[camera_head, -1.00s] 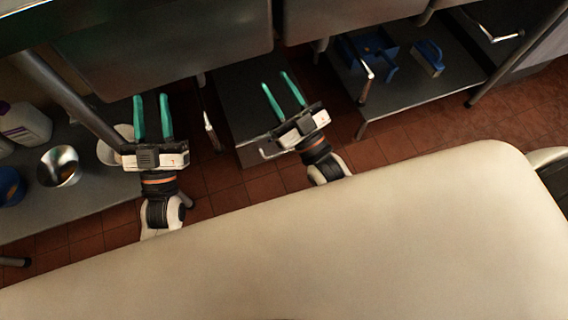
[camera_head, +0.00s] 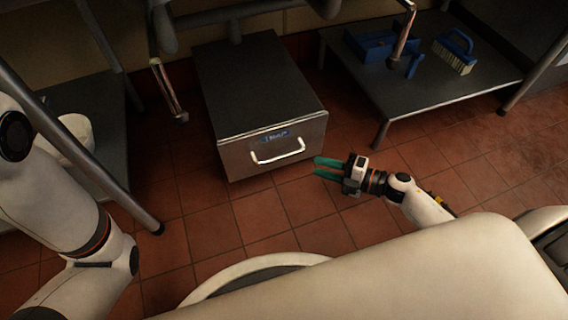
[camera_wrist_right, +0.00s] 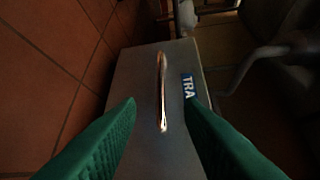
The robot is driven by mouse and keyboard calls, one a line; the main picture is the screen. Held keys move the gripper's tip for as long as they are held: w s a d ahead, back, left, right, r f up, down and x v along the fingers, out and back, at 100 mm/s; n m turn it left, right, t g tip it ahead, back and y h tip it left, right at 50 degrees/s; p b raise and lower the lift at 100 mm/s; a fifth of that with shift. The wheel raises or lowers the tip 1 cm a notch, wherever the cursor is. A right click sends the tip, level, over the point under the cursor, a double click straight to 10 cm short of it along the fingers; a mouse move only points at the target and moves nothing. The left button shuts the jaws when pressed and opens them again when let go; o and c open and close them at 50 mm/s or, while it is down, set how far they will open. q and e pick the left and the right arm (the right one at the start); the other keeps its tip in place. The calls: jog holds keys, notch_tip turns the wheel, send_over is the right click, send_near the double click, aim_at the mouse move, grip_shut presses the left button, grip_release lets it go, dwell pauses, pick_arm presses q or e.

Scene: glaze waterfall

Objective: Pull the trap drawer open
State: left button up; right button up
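The trap drawer is a steel box (camera_head: 262,95) standing on the tiled floor, with a blue label and a pale bar handle (camera_head: 278,152) on its front. The drawer front looks flush with the box. In the right wrist view the handle (camera_wrist_right: 162,92) lies between and beyond the fingers, beside the blue label (camera_wrist_right: 188,85) reading "TRA". My right gripper (camera_head: 316,168) is open and empty, just right of the handle and apart from it. It also shows in the right wrist view (camera_wrist_right: 160,115). My left arm is at the left edge of the head view; its gripper is out of frame.
A low grey shelf (camera_head: 440,95) at the right holds a blue brush (camera_head: 455,52) and a blue container (camera_head: 378,47). Pipes with handles hang above the box. A shelf with a white bowl (camera_head: 72,135) stands at the left. The red tiled floor before the box is clear.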

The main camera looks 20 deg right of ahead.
aim_at(284, 155)
jog(key=shift+b+x, duration=2.35)
jog(key=shift+x, duration=3.55)
grip_shut()
